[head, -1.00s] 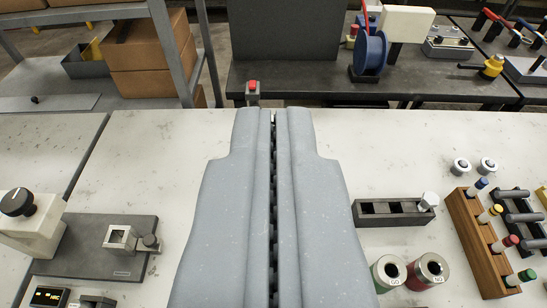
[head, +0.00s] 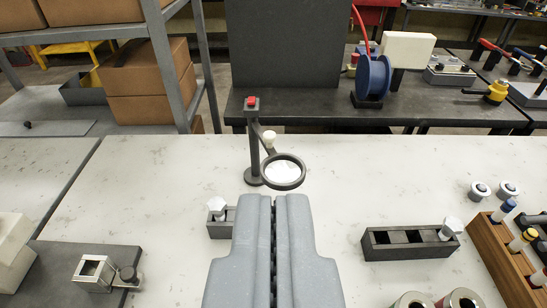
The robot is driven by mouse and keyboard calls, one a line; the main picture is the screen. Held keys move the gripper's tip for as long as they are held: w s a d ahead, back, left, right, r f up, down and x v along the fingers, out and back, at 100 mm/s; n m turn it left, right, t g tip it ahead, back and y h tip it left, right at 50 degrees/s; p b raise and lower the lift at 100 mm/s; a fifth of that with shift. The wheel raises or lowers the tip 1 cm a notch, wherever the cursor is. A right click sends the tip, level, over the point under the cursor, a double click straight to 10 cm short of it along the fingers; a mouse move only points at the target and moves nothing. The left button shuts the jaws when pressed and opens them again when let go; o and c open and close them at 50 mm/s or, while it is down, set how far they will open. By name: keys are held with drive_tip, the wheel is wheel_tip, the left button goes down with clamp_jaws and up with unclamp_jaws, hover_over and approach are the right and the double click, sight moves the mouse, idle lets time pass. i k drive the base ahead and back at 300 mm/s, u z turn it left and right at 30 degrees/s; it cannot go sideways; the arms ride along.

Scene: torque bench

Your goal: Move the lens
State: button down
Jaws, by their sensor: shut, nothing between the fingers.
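The lens (head: 284,173) is a round glass in a dark ring, held on a short arm with a pale knob (head: 269,139). The arm joins a dark upright post (head: 254,145) with a red top and a round base, standing near the far edge of the pale bench. My gripper (head: 276,200) is shut and empty. Its grey fingers point away from me, and their tips appear just below the lens ring in the picture, with a small gap between. I cannot tell their height relative to the ring.
A dark slotted block (head: 405,243) with a pale hex knob lies right of my gripper. A similar block (head: 218,224) at left is partly hidden by my fingers. A wooden rack (head: 510,257) stands at far right. The pale bench (head: 150,180) is clear at back left.

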sight(268, 138)
drive_tip(key=u, duration=1.8)
drive_tip(key=k, duration=0.95)
drive_tip(key=z, duration=0.75)
drive_tip(key=i, duration=1.25)
